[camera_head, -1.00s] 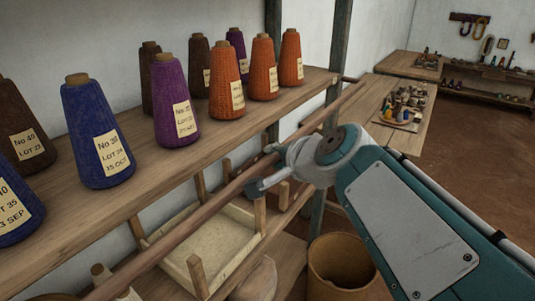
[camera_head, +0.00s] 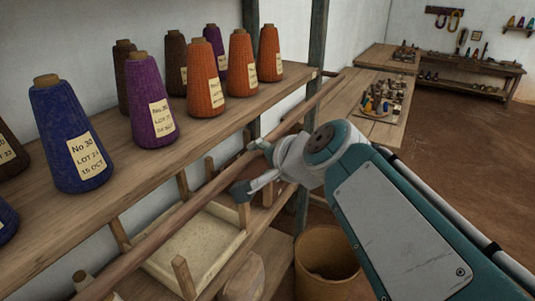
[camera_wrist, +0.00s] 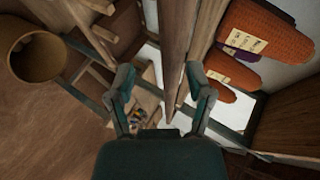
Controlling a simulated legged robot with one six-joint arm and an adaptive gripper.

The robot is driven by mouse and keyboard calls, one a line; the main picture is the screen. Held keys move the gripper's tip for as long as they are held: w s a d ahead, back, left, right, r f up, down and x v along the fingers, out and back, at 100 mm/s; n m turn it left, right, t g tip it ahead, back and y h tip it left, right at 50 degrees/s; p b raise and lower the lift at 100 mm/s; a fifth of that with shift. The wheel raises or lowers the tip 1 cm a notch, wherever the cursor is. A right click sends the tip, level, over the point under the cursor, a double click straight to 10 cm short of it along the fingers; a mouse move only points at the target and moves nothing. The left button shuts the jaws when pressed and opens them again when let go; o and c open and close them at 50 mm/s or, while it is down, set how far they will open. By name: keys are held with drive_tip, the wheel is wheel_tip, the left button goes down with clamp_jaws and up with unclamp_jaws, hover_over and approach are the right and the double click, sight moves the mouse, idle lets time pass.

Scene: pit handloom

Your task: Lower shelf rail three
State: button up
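A long, thin wooden rail (camera_head: 202,198) runs along the front of the yarn shelf (camera_head: 100,215), slanting from lower left to upper right in the head view. It also shows in the wrist view (camera_wrist: 176,45), running down the middle. No number shows on it. My gripper (camera_head: 254,168) is at the rail's front side, with one finger above the rail line and one below. In the wrist view my gripper (camera_wrist: 160,85) has its fingers spread wide. The rail lies between them, nearer the right finger, with a clear gap on the left. Contact cannot be told.
Blue, purple, brown and orange yarn cones (camera_head: 205,80) stand on the shelf. Below are a pale tray (camera_head: 195,250) with wooden posts and a round bin (camera_head: 328,262). A table (camera_head: 345,110) with small items stands behind. Floor at right is open.

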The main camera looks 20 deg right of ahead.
drive_tip(key=v, duration=0.9)
drive_tip(key=shift+s, duration=0.4)
drive_tip(key=s+a+f+n+g+h, duration=0.1)
drive_tip(key=s+a+f+n+g, duration=0.1)
drive_tip(key=f+n, duration=0.4)
drive_tip(key=s+a+f+n+g+h, duration=0.1)
drive_tip(key=s+a+f+n+g, duration=0.1)
drive_tip(key=f+n+g, duration=0.2)
wheel_tip(320, 180, down, 8)
drive_tip(key=n, duration=0.3)
drive_tip(key=shift+s+a+f, duration=0.25)
drive_tip(key=shift+s+a, duration=0.05)
